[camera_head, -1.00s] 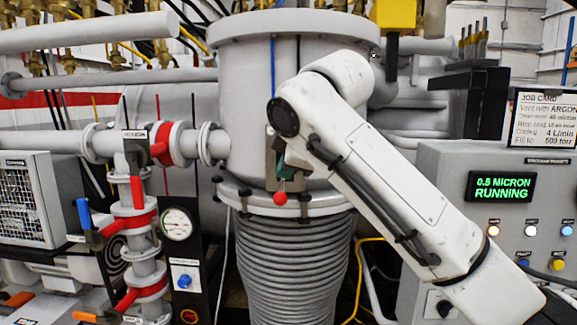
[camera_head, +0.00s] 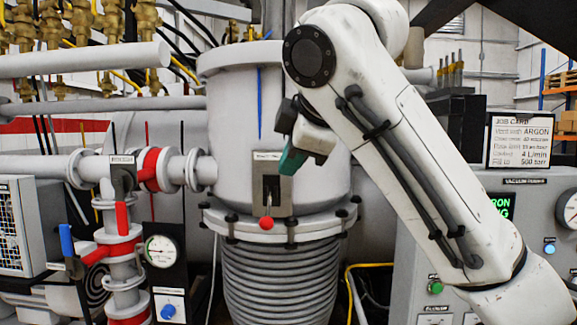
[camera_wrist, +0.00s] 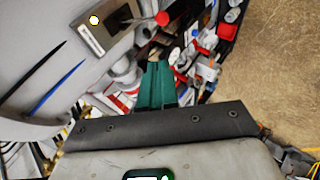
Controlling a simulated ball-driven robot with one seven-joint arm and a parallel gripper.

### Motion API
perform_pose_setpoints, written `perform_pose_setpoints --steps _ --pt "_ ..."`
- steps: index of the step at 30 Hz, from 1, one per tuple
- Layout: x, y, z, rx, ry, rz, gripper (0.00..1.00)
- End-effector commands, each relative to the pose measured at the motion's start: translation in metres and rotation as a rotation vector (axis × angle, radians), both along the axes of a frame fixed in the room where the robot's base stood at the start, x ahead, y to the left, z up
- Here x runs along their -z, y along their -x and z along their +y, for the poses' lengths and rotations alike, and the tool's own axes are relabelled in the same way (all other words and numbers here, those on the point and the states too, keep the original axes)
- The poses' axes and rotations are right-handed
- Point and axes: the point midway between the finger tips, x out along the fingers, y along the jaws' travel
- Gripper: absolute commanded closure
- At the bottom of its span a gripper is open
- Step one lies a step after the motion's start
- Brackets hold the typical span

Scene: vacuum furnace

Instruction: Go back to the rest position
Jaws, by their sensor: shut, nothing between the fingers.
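My gripper (camera_head: 291,161) shows in the head view as green fingers below a dark wrist, in front of the upright grey furnace vessel (camera_head: 232,160). My white arm reaches up from the lower right and bends down to it. In the wrist view my gripper (camera_wrist: 157,72) has its green fingers together with nothing held. The vessel (camera_wrist: 40,50) fills the upper left of that view. A dark latch plate (camera_head: 272,195) with a red-knobbed lever (camera_head: 266,223) sits on the vessel, just left of and below the fingers. The red knob also shows in the wrist view (camera_wrist: 162,18).
A pipe stack with red-handled valves (camera_head: 122,217) and a round gauge (camera_head: 161,251) stands at left. A control cabinet (camera_head: 400,262) with a job card (camera_head: 519,140) stands at right, partly behind my arm. Bare floor (camera_wrist: 270,70) shows right in the wrist view.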

Motion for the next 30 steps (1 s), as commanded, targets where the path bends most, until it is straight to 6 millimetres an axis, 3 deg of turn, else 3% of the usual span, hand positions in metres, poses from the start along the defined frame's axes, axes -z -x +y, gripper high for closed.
perform_pose_setpoints --steps 7,11,20,26,30 --pt "0.001 0.0 0.0 0.0 -0.002 0.002 1.0" --pt "0.032 -0.006 -0.004 0.023 -0.054 0.044 1.0" --pt "0.164 -0.012 -0.032 0.18 -0.276 0.228 1.0" --pt "0.259 0.003 -0.058 0.336 -0.405 0.357 1.0" --pt "0.325 0.024 -0.08 0.463 -0.477 0.445 1.0"
